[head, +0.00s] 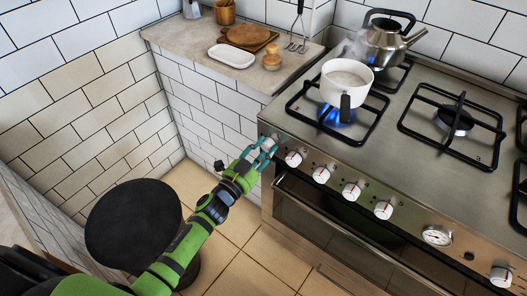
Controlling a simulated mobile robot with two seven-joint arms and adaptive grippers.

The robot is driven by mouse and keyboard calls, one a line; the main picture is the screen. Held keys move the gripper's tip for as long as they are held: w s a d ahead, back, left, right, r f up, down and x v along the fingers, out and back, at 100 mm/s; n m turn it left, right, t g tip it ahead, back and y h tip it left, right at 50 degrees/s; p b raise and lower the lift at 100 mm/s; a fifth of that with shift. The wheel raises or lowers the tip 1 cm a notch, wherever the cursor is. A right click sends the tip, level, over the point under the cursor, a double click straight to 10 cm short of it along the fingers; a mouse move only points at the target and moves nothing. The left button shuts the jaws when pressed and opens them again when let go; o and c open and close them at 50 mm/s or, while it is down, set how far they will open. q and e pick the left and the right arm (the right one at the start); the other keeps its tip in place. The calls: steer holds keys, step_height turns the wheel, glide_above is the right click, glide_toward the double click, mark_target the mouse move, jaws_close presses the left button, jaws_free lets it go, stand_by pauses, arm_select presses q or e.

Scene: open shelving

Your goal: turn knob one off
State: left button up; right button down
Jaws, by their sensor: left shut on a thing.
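My left gripper (262,152) is at the left end of the stove's front panel. It is shut on the leftmost knob (269,143), which the fingers partly hide, so its pointer cannot be read. Blue flame (339,116) burns under a white pot (347,82) on the front left burner. The other white knobs with red marks, such as the one just to the right (293,159), stand clear of the gripper. My right gripper is not in view.
A metal kettle (381,45) stands on the back left burner. The right burner (455,119) shows no flame. The counter at the left holds a white dish (231,55) and wooden boards (244,39). A round black stool (132,222) stands beside my left arm.

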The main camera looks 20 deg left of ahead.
arm_select(q)
steer(key=m+b, duration=0.1)
steer(key=m, duration=0.4)
steer(key=m+h+b, duration=0.1)
steer(key=m, duration=0.3)
steer(key=shift+m, duration=0.3)
steer(key=shift+m+b, duration=0.55)
steer(key=shift+m, duration=0.85)
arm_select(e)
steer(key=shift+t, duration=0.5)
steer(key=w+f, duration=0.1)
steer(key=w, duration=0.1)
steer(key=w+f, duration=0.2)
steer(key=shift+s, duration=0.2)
